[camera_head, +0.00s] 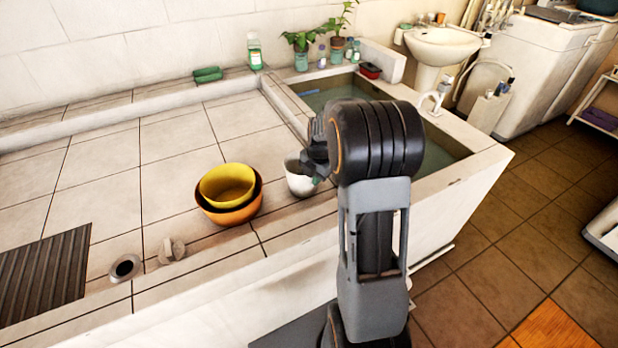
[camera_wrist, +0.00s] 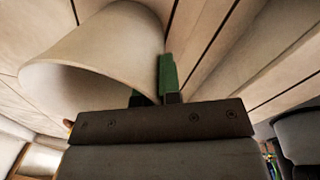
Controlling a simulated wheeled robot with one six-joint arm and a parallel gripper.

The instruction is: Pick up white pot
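The white pot (camera_head: 299,184) stands on the tiled counter (camera_head: 150,195), just right of a yellow bowl. In the wrist view the pot (camera_wrist: 100,50) fills the upper left, its wide mouth facing lower left. My gripper (camera_head: 317,172) is at the pot's right side in the head view, seen partly behind my own wrist. In the wrist view my gripper (camera_wrist: 156,92) has its fingers close together, with one green-padded finger along the pot's right edge. The other finger is mostly hidden by the pot. The gripper looks shut on the pot's wall.
A yellow bowl (camera_head: 227,183) sits inside an orange bowl (camera_head: 231,215) left of the pot. A grey stopper (camera_head: 171,250), a drain hole (camera_head: 125,267) and a ribbed mat (camera_head: 45,272) lie farther left. A water basin (camera_head: 437,157) is at the right. The counter behind the bowls is clear.

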